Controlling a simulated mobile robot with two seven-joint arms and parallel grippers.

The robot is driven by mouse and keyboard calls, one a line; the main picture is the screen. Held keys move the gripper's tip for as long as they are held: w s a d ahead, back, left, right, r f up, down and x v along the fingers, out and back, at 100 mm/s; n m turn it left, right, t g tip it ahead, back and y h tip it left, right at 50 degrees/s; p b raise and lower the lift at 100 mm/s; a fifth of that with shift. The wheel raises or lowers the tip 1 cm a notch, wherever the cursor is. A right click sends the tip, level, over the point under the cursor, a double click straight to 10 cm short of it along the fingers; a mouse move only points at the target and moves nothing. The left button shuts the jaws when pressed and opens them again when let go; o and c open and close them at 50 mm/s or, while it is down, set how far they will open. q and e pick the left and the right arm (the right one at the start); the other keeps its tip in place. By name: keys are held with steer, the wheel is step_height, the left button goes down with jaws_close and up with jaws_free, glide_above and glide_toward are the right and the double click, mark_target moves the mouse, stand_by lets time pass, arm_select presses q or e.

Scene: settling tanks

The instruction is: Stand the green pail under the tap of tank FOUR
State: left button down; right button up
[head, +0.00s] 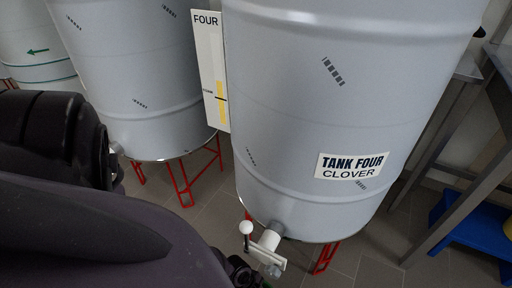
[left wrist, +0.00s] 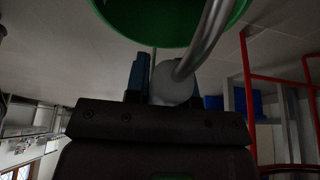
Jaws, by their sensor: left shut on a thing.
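Tank FOUR (head: 330,110) is a large grey drum with a "TANK FOUR CLOVER" label (head: 352,166), in the middle of the head view. Its tap (head: 268,246), with a white ball lever, sticks out low at the front. The green pail (left wrist: 165,22) shows at the top of the left wrist view, cut off by the edge, with its metal handle. My left gripper (left wrist: 165,78) has blue fingers and is shut on the pale grip of that handle. In the head view my left arm hides the pail, and its end is low beside the tap. My right gripper is not in view.
A second tank (head: 140,80) on a red stand (head: 183,180) is to the left, another beyond it. A gauge board marked FOUR (head: 211,75) stands between tanks. A metal table and a blue container (head: 472,228) are at right. Grey tiled floor lies between them.

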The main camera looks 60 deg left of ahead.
arm_select(q)
steer(key=shift+s+f, duration=0.1)
steer(key=shift+f, duration=0.1)
steer(key=c, duration=1)
jaws_free()
steer(key=shift+r, duration=0.1)
steer(key=shift+r, duration=0.2)
steer(key=p+v, duration=0.1)
steer(key=v, duration=0.1)
steer(key=p+v, duration=0.1)
steer(key=v, duration=0.1)
steer(key=p+v, duration=0.1)
steer(key=v, duration=0.1)
steer(key=shift+w+r, duration=0.1)
steer(key=shift+w, duration=0.15)
steer(key=shift+s+a+r, duration=0.3)
steer(key=shift+r, duration=0.25)
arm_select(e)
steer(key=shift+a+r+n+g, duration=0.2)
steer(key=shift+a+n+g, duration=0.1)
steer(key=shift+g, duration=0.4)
arm_select(q)
steer(key=shift+s+f, duration=0.1)
